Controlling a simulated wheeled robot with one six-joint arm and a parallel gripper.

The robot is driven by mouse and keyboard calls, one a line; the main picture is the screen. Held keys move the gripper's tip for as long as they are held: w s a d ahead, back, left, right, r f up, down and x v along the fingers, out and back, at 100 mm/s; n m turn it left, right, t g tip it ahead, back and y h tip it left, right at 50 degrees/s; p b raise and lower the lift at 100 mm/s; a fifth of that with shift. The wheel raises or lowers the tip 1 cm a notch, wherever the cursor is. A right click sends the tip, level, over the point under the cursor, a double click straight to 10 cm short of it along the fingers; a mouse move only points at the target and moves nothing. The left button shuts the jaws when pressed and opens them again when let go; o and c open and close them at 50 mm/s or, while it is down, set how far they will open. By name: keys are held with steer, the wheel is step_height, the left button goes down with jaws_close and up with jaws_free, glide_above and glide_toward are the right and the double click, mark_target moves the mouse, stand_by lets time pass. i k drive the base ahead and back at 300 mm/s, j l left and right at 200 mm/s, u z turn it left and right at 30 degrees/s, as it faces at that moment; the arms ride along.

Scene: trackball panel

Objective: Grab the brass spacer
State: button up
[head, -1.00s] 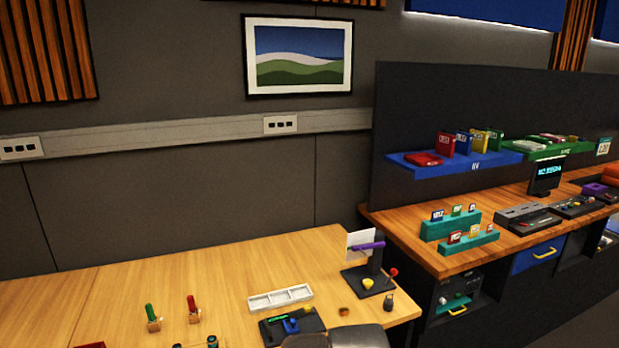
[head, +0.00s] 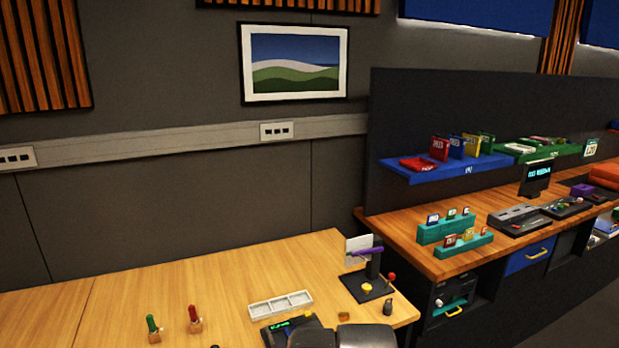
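A small brass-brown piece (head: 344,316), which looks like the brass spacer, lies on the light wooden table near its right end. It is too small to make out its shape. A black panel stand (head: 352,287) with a yellow knob, a red-topped stick and a purple bar stands just behind it. Dark grey rounded parts of my own arm show at the bottom edge, just in front of the brass-brown piece. My gripper's fingers are not visible.
A white compartment tray (head: 281,305) lies left of the brass-brown piece. A small dark weight-like object (head: 387,308) stands to its right. Green (head: 152,326) and red (head: 193,317) handled tools stand upright further left. The table's back left is clear.

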mark_target(344, 316)
steer(key=k+j, duration=0.15)
steer(key=i+l, duration=0.15)
steer(key=i, duration=0.4)
steer(key=i+l+u, duration=0.1)
steer(key=i, duration=0.45)
